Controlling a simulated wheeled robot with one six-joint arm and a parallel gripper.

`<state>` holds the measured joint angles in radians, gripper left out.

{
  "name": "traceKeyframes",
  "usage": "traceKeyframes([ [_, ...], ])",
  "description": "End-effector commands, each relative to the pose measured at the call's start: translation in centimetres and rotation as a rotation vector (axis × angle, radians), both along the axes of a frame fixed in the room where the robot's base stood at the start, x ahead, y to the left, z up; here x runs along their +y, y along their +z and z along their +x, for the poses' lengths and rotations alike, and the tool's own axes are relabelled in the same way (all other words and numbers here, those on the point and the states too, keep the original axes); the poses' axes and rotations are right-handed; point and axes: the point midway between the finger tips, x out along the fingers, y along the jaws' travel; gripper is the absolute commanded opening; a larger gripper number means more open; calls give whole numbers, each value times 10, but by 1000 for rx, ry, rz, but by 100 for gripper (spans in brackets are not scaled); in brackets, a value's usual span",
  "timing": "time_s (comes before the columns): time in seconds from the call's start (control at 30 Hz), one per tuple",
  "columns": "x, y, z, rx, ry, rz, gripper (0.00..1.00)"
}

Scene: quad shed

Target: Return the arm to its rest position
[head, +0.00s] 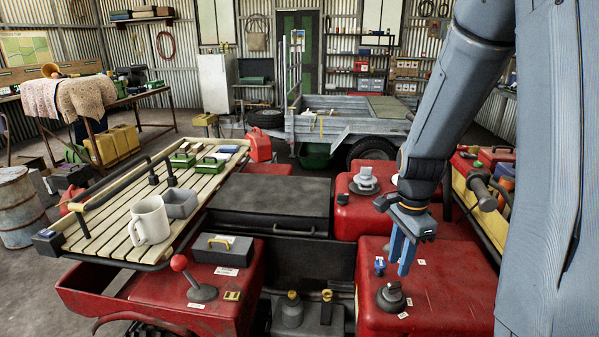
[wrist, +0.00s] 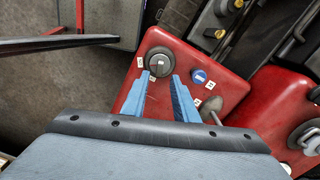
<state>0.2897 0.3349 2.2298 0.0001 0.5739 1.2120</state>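My gripper (head: 403,255) hangs from my blue-grey arm (head: 440,110) over the red bodywork (head: 440,285) on the right of the vehicle. In the wrist view my gripper (wrist: 162,75) has its two blue fingers apart with nothing held between them. A dark round knob (wrist: 158,62) with a pale pointer shows beyond the fingertips. In the head view this knob (head: 391,298) sits below the fingers, apart from them. A small blue knob (head: 380,264) is beside it on the red surface, and it also shows in the wrist view (wrist: 199,76).
A grey fitting (head: 365,180) stands on the red panel behind my gripper. An open box with tools (head: 490,190) is close on the right. A slatted rack (head: 105,215) with a white mug (head: 150,220) is at left. A trailer (head: 345,125) stands behind.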

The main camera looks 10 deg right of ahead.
Motion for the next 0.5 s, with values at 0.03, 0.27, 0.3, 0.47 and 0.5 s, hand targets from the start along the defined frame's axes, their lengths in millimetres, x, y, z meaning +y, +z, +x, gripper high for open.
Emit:
traceKeyframes([
  [0.03,6,1,-1,-5,49,-2,27],
  [0.27,57,4,-23,-45,577,-22,27],
  [0.3,67,4,-29,-53,691,-29,27],
  [0.47,101,4,-51,-81,1107,-58,27],
  [0.5,106,4,-56,-85,1192,-65,27],
])
